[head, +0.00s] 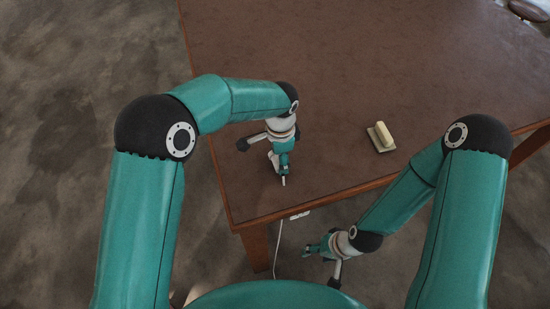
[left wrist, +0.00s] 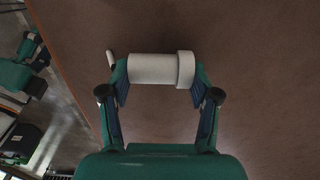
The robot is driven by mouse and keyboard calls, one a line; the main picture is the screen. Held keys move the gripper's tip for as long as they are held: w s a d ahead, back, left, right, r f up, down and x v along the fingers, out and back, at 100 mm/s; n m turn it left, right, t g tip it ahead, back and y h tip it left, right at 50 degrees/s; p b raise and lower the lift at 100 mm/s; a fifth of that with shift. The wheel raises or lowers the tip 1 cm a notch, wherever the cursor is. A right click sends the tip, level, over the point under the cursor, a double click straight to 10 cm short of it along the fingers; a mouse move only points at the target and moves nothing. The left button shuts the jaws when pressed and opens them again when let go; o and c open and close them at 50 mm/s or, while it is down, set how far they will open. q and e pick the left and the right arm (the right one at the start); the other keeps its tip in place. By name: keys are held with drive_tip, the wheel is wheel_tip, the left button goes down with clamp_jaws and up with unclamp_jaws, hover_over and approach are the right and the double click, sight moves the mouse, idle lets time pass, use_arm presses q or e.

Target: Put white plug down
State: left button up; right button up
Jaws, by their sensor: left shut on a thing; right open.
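The white plug (left wrist: 152,68) is a pale cylinder with a wider collar at its right end in the left wrist view. My left gripper (left wrist: 157,78) is shut on it, one finger at each end. In the head view my left gripper (head: 284,168) is over the table's near left corner, with a small white part of the plug (head: 283,182) showing below the fingers. I cannot tell whether the plug touches the tabletop. My right gripper (head: 318,248) is open and empty, low beside the table's front edge.
The brown table (head: 330,90) is mostly bare. A cream block on a pale green base (head: 381,138) lies right of my left gripper. A white socket piece (head: 299,215) is at the front edge, with a white cable (head: 278,245) hanging nearby. A dark oval object (head: 528,10) is at the far right.

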use_arm(q)
drive_tip(key=shift+f, duration=0.45)
drive_tip(key=shift+f, duration=0.1)
drive_tip(key=o, duration=1.3)
wheel_tip(320, 180, up, 12)
drive_tip(key=shift+s+r, duration=0.1)
drive_tip(key=shift+r, duration=0.05)
